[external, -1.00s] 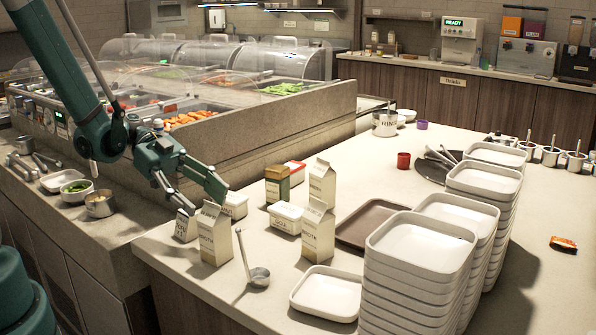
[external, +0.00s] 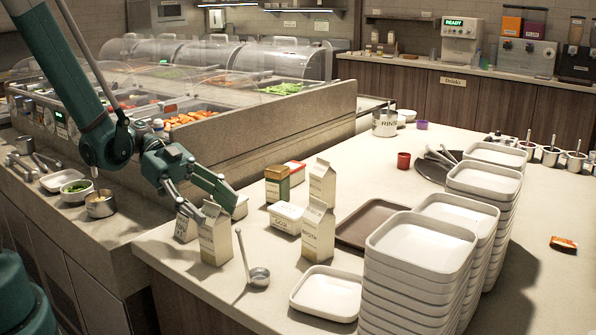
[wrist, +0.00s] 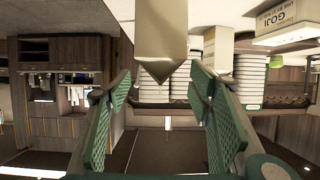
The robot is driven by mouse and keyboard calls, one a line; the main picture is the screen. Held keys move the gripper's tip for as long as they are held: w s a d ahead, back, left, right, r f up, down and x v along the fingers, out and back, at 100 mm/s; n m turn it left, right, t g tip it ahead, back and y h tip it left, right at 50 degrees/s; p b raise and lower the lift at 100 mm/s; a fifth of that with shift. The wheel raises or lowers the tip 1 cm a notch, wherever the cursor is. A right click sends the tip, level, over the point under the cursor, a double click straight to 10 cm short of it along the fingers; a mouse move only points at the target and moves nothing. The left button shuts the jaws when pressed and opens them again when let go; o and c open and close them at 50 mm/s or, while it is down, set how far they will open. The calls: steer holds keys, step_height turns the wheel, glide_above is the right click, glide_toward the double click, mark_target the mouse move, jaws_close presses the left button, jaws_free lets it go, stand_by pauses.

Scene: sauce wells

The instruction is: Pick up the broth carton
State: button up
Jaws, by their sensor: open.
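Several pale gable-topped cartons stand upright on the counter. One carton (external: 318,232) right of centre has a label that seems to read BROTH. Another carton (external: 215,238) stands nearer the counter's left edge; its label is too blurred to read. My gripper (external: 217,202) is open and empty, tilted down over the left carton's top. In the wrist view, which looks upside down, a carton's gable (wrist: 161,40) shows in the gap between the fingers of my gripper (wrist: 160,88). I see no contact and cannot tell which carton this is.
A white tray (external: 327,293) and tall tray stacks (external: 420,250) fill the front right.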

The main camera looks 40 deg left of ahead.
jaws_close()
steer(key=shift+r, duration=0.1)
stand_by(0.3)
steer(key=shift+r+p, duration=1.65)
steer(key=shift+r, duration=3.3)
